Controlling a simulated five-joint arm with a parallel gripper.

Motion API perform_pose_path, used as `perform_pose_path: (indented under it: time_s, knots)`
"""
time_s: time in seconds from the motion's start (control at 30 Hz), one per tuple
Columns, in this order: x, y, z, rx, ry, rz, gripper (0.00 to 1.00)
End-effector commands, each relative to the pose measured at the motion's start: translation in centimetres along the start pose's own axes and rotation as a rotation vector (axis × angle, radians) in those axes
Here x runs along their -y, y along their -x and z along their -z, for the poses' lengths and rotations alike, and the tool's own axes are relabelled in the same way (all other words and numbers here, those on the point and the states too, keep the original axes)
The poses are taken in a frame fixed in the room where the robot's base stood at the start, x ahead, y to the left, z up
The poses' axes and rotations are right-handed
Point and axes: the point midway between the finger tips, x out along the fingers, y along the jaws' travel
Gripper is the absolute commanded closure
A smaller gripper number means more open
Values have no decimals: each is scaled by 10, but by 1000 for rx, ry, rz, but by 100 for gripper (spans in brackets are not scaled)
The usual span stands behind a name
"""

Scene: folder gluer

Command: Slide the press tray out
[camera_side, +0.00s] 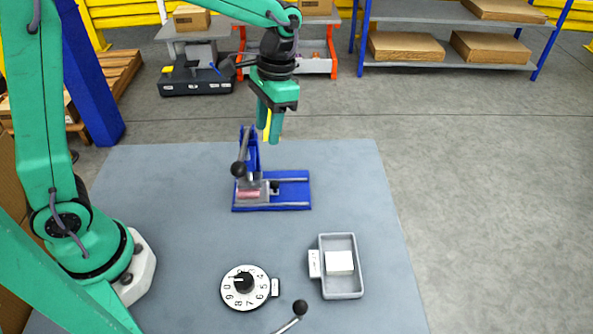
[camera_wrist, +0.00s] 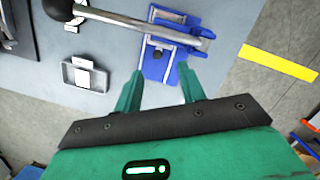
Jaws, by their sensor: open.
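A small press with a blue base (camera_side: 290,190) and blue upright stands on the grey mat; it also shows in the wrist view (camera_wrist: 153,71). Its press tray (camera_side: 249,195), a small grey piece with a pinkish top, sits at the left end of the base, under the press head.
A grey dish (camera_side: 342,294) holding a white block (camera_side: 339,262) stands front right. A numbered dial (camera_side: 243,287) and another black-knobbed lever (camera_side: 300,307) are at the front. The mat (camera_side: 340,190) right of the press is clear. Shelves with boxes stand behind.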

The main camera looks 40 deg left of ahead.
Motion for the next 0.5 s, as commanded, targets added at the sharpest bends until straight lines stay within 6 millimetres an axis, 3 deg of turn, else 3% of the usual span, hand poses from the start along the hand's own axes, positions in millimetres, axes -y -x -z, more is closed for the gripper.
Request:
perform_pose_path:
  time_s: [0.2, 0.5]
  knots:
    - [-10, -30, 27, 109, -46, -5, 60]
    - [-18, -56, 46, 194, -81, -8, 60]
